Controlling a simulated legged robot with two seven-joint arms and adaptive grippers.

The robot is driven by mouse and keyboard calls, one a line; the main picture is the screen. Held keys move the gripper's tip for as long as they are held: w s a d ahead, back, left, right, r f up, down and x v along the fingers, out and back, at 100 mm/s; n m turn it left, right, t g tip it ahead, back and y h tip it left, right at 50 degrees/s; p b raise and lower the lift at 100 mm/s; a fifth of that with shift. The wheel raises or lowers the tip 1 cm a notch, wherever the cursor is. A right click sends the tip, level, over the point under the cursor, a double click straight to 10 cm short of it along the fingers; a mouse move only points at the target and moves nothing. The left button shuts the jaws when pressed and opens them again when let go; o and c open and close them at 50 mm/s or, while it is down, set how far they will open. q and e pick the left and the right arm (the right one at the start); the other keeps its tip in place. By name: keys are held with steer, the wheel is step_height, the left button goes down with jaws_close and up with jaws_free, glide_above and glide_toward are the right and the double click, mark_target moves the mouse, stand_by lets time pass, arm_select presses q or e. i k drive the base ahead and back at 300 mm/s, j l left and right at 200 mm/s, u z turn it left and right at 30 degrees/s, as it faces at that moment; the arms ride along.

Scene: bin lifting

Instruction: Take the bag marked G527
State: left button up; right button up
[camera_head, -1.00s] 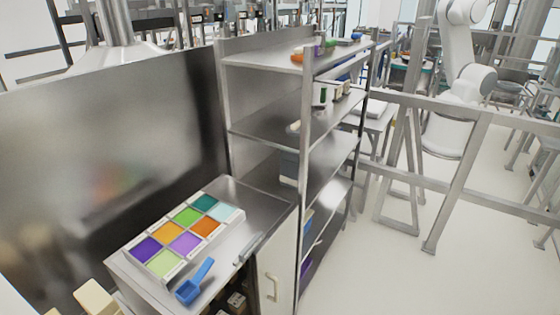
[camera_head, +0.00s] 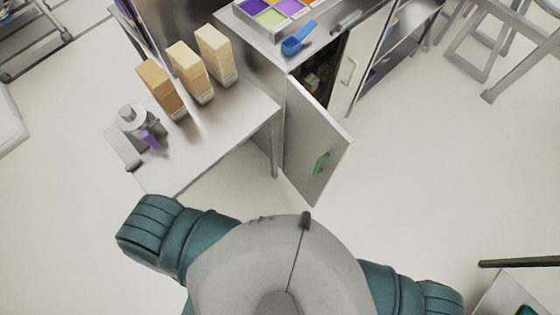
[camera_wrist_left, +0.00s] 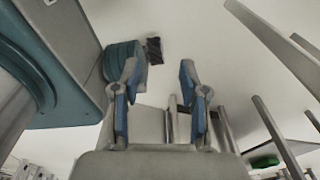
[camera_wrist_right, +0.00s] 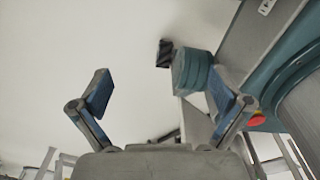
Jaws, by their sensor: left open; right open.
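Three tan bags stand upright in a row on a steel table (camera_head: 225,125): the left bag (camera_head: 160,88), the middle bag (camera_head: 190,72) and the right bag (camera_head: 215,54). Small pale labels sit low on them, but I cannot read any marking, so I cannot tell which is G527. My left gripper (camera_wrist_left: 160,75) is open and empty in the left wrist view. My right gripper (camera_wrist_right: 160,85) is open and empty in the right wrist view. Neither gripper shows in the head view, and no bag shows in the wrist views.
A cabinet door (camera_head: 313,145) with a green handle stands open beside the table's right end. A blue scoop (camera_head: 298,38) and a tray of coloured squares (camera_head: 270,14) lie on the cabinet top. A metal dispenser (camera_head: 132,122) stands left of the bags.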

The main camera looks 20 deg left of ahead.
mark_target(172, 103)
steer(key=k+j, duration=0.3)
steer(key=k+u, duration=0.1)
steer(key=u, duration=1.9)
